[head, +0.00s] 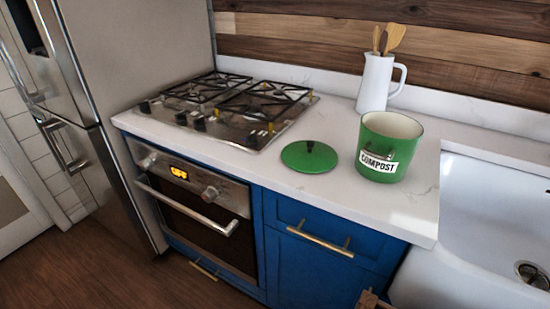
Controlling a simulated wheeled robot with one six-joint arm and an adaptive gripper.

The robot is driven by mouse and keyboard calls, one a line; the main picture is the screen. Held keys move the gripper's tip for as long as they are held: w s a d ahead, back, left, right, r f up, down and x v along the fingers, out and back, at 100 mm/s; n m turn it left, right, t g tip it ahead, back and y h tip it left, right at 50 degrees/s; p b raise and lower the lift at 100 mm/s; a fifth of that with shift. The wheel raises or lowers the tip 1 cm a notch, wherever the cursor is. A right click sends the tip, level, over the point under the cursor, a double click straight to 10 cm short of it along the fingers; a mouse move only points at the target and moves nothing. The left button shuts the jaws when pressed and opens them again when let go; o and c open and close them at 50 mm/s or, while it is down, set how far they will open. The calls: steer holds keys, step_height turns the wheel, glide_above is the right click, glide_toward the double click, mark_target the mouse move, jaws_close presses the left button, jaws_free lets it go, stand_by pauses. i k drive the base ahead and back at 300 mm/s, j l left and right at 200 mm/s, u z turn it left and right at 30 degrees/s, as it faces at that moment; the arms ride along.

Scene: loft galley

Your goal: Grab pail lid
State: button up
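The pail lid (300,158) is a round green disc with a small dark knob at its top. It lies flat on the white counter, between the stove and the pail. The green compost pail (372,171) stands upright and uncovered to the right of the lid. It has a white "COMPOST" label, a wire handle at the front and a pale inside. The lid and pail are apart. My gripper is not in view.
A gas cooktop (232,105) lies left of the lid. A white pitcher (375,84) with wooden utensils stands behind the pail. A white sink (490,205) is at the right. Bare counter (345,200) lies in front of the lid and pail.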

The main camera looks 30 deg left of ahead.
mark_target(308, 156)
steer(key=u, duration=1.25)
steer(key=i+j+z, duration=0.2)
steer(key=j, duration=0.15)
steer(key=i+j+z, duration=0.15)
steer(key=j, duration=0.2)
steer(key=i+j+z, duration=0.2)
steer(key=j, duration=0.2)
steer(key=k, duration=0.05)
